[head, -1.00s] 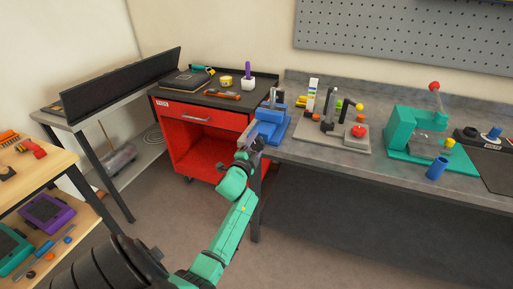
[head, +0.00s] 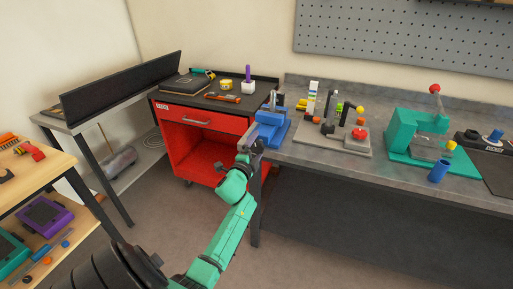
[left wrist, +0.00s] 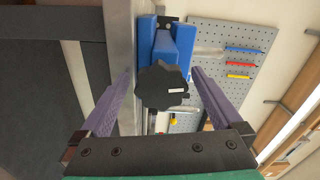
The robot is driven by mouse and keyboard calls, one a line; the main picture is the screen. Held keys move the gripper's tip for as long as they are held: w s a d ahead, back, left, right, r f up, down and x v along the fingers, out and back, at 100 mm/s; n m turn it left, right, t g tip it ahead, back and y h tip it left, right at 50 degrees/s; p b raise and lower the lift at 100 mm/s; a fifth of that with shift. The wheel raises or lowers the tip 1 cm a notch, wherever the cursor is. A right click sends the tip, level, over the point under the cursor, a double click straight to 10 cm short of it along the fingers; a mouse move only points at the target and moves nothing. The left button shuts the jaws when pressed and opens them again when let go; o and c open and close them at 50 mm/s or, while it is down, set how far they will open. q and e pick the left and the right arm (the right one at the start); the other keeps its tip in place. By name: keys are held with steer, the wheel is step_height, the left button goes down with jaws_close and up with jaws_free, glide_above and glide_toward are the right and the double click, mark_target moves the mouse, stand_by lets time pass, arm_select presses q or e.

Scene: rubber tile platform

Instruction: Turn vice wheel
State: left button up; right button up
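A blue vice (head: 270,128) is fixed at the left front corner of the grey workbench. Its black wheel (left wrist: 161,87) faces the left wrist camera, with the blue vice body (left wrist: 172,45) behind it. My left gripper (head: 252,146) is in front of the vice. In the left wrist view, its two purple fingers (left wrist: 162,76) are spread apart on either side of the wheel, with gaps visible on both sides. In the head view the wheel is largely hidden by the gripper. My right gripper is not in view.
The workbench (head: 320,159) carries a grey fixture plate (head: 340,144) and a teal press (head: 418,123) to the right. A red tool cart (head: 205,165) stands left of the vice. Wooden shelves (head: 65,170) are at the far left. The floor in front is open.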

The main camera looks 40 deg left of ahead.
arm_select(q)
steer(key=v, duration=1.4)
steer(key=shift+s+b, duration=0.3)
steer(key=shift+b, duration=0.05)
steer(key=shift+d, duration=0.15)
steer(key=s+d+f+n+g+h+p, duration=0.1)
steer(key=s+d+f+n+g, duration=0.15)
steer(key=f, duration=0.85)
steer(key=s+d+f+n+g+h, duration=0.1)
steer(key=d+f+g+h, duration=0.2)
steer(key=f, duration=0.8)
steer(key=s+d+f+n+g+p, duration=0.15)
steer(key=d+f, duration=0.25)
steer(key=f, duration=0.7)
steer(key=s+d+f+n+g, duration=0.1)
steer(key=s+f+g, duration=0.2)
steer(key=s, duration=0.6)
steer(key=s+d+f+n+g+h, duration=0.1)
steer(key=s+f+n+g, duration=0.1)
steer(key=s+f, duration=0.5)
steer(key=s+d+f+n+g, duration=0.1)
steer(key=s+f+g, duration=0.3)
steer(key=s, duration=0.7)
step_height(320, 180, down, 2)
steer(key=shift+s+d+n+h, duration=0.25)
steer(key=shift+d+n+h, duration=0.15)
steer(key=shift+d, duration=0.05)
